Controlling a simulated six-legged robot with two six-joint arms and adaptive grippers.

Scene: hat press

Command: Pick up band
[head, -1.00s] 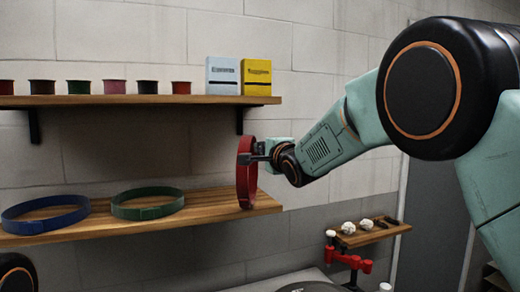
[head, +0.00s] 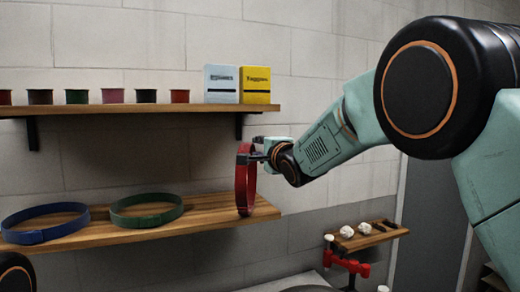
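A red band (head: 246,188) stands on edge at the right end of the lower wooden shelf. My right gripper (head: 253,157) is at the band's upper part, with its fingers closed at the rim. The band's lower edge is close to the shelf; I cannot tell whether it touches. A blue band (head: 42,236) and a green band (head: 146,221) lie flat on the shelf to the left. My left gripper is not in view.
The lower shelf (head: 205,211) sits below an upper shelf (head: 170,110), which holds several small coloured pots, a blue-grey box (head: 221,84) and a yellow box (head: 256,85). A small wooden ledge (head: 376,236) with white lumps and a red fixture (head: 347,263) stand at lower right.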

